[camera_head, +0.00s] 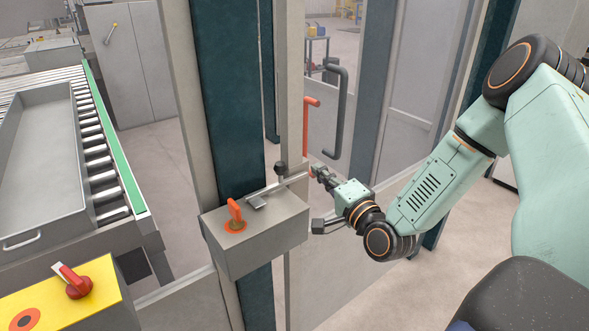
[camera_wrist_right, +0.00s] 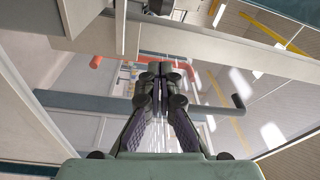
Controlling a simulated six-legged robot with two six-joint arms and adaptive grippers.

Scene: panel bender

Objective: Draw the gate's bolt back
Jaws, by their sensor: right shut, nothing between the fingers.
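A silver bolt bar (camera_head: 290,182) with a black knob (camera_head: 281,168) lies along the top of a grey lock box (camera_head: 255,244) on the dark gate post. An orange turn handle (camera_head: 235,214) stands on the box's left part. My right gripper (camera_head: 316,171) is shut and empty, just right of the bolt's right end. I cannot tell whether it touches the bar. In the right wrist view, the closed fingers (camera_wrist_right: 160,76) point toward grey metal parts at the top. My left gripper is out of view.
An orange-red handle (camera_head: 306,128) and a dark grey pull handle (camera_head: 341,110) stand behind my right gripper. A roller conveyor (camera_head: 103,170) with a grey tray (camera_head: 85,155) is at left. A yellow switch box (camera_head: 105,272) with a red knob is at front left.

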